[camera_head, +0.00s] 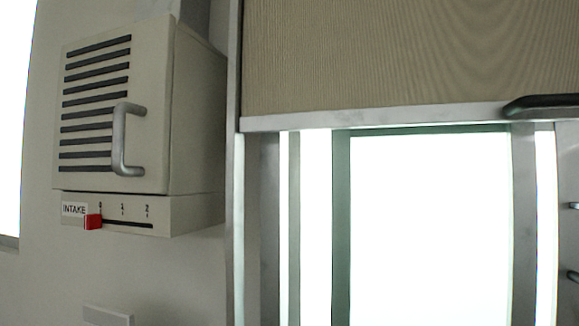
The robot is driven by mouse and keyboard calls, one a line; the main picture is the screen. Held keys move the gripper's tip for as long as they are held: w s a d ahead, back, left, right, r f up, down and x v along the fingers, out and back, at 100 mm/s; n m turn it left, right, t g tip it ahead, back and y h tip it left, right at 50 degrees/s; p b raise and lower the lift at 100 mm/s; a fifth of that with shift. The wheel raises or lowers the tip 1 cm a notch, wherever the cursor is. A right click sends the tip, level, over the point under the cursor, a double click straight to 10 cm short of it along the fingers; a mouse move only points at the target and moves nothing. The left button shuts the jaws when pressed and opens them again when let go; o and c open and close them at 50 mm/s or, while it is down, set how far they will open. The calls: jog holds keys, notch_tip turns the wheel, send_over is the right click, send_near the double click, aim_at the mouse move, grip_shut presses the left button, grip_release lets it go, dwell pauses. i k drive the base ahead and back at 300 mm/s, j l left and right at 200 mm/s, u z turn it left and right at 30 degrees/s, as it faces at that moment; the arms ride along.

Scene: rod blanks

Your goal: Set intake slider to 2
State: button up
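The intake slider is a red knob (92,221) at the left end of a dark horizontal slot (128,223) on a beige wall unit at the left. The marks 0, 1 and 2 stand above the slot from left to right. The knob sits at or just left of the 0 mark. An "INTAKE" label (74,209) is left of the marks. My gripper is not in view.
The vented cabinet (145,110) above the slider has a projecting grey handle (122,140). A metal-framed window with a brown blind (400,55) and dark handle (542,104) is at right. A pale box (108,316) is below the slider.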

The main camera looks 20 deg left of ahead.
aim_at(92, 222)
jog(key=u, duration=1.85)
